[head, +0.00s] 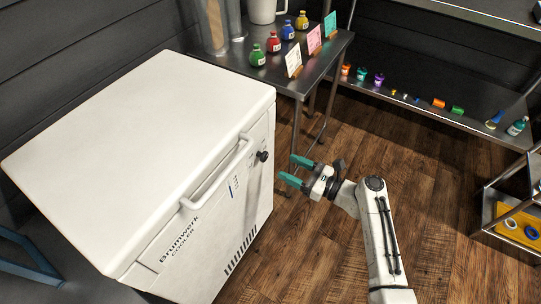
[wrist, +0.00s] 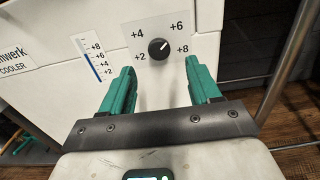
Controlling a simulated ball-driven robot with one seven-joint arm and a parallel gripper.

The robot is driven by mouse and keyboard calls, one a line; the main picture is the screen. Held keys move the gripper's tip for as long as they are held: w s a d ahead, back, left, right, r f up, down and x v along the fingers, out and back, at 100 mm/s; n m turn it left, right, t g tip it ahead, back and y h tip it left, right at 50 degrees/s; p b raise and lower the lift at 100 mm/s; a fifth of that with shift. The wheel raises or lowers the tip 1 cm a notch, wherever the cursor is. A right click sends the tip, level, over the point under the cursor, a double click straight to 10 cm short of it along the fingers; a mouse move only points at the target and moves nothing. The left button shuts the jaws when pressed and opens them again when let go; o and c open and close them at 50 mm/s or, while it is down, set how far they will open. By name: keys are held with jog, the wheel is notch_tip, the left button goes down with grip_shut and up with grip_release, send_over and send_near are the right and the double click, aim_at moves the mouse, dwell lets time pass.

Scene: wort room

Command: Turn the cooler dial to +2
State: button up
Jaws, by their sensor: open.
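The white cooler (head: 150,150) stands at the left in the head view, its lid shut. Its black round dial (head: 262,156) is on the front face; in the wrist view the dial (wrist: 158,48) sits on a white plate marked +2, +4, +6 and +8. Its pale pointer mark points up and right, about toward +6. A thermometer strip (wrist: 90,58) left of it shows a blue bar reaching about +6. My gripper (head: 289,168) is open, its green fingers facing the dial; in the wrist view the gripper's fingertips (wrist: 160,68) are below and either side of the dial, apart from it.
A white handle bar (head: 217,173) juts from the cooler front left of the dial. A metal table (head: 318,75) with colored bottles and cards stands behind. A low shelf (head: 420,105) holds small items. The wooden floor around my arm is clear.

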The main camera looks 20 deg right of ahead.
aim_at(266, 157)
jog(key=b+x, duration=0.1)
jog(key=x, duration=0.7)
jog(key=shift+s, duration=0.1)
jog(key=shift+c, duration=0.4)
jog(key=c, duration=0.9)
